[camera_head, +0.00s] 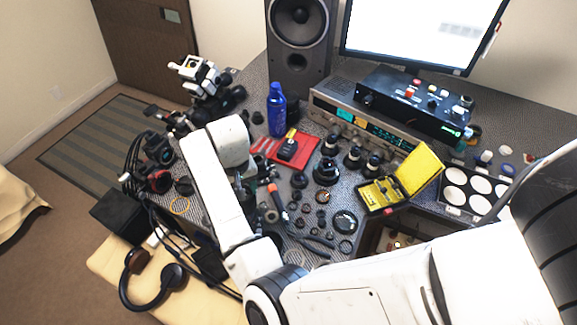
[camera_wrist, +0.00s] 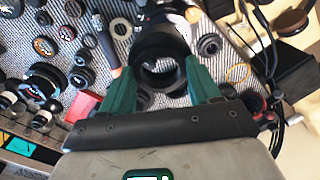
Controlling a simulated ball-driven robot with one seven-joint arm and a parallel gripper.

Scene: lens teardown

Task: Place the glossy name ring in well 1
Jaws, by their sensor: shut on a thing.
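My gripper (camera_wrist: 161,80) has two green fingers closed on the sides of a black ring-ended part (camera_wrist: 155,42) in the wrist view. Its round opening faces the camera. I cannot tell if the glossy name ring is this part, a piece of it, or one of the loose rings below. In the head view my gripper (camera_head: 246,190) is at the bench's left-middle, largely hidden by my white arm. A black tray (camera_head: 488,208) with several round white wells lies at the right of the bench. Well numbers are too small to read.
Loose lens rings and parts (camera_head: 320,212) cover the middle bench. A yellow open case (camera_head: 378,195) stands between them and the tray. A red mat (camera_head: 312,148), a blue bottle (camera_head: 277,112), upright lens parts (camera_head: 353,158) and a radio unit (camera_head: 345,112) are behind.

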